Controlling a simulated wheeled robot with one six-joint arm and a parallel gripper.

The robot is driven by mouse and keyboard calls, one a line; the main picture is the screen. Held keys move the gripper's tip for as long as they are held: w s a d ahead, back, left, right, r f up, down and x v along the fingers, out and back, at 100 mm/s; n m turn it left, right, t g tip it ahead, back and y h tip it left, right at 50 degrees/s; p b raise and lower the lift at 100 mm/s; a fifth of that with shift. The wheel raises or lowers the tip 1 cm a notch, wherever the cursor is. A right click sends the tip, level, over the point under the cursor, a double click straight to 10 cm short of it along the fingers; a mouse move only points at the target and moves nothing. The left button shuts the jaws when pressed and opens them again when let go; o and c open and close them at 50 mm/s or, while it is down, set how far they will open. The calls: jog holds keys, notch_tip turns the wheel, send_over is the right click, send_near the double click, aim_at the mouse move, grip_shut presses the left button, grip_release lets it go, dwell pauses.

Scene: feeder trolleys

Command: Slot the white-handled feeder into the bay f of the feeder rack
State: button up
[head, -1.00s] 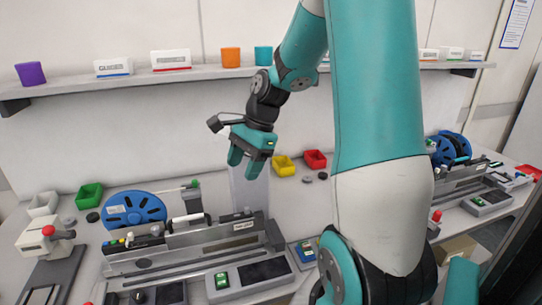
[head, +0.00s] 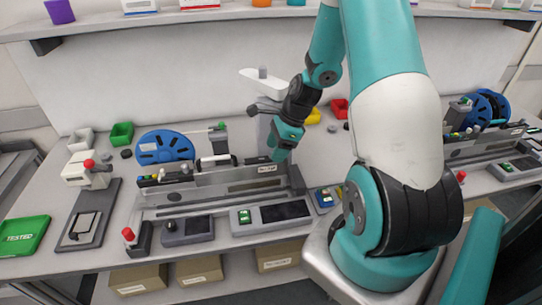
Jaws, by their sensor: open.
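A feeder with a white handle (head: 215,161) and a blue reel (head: 164,147) sits in the long grey bench fixture (head: 225,180) at the left of the bench. My gripper (head: 281,156) is open and empty, pointing down near the right end of this fixture, to the right of the white handle and apart from it. Its fingers are small and partly seen edge-on. I cannot make out a feeder rack or any bay letters in this view.
A second fixture with a blue reel (head: 486,107) stands at the right. A green "TESTED" mat (head: 22,235), a red-knobbed device (head: 90,173) and a green bin (head: 122,134) lie at the left. A white-headed stand (head: 263,83) is behind my gripper. Boxes (head: 138,279) sit below.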

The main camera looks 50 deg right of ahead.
aim_at(264, 158)
jog(key=shift+x, duration=2.05)
jog(key=shift+c, duration=0.4)
grip_shut()
jog(key=shift+w+a+p, duration=0.35)
jog(key=shift+w+a, duration=0.3)
jog(key=shift+a, duration=0.25)
jog(key=shift+o, duration=0.4)
grip_release()
jog(key=b+v, duration=0.2)
jog(key=v, duration=1.5)
jog(key=shift+s+d+r, duration=0.15)
jog(key=shift+s+r, duration=0.05)
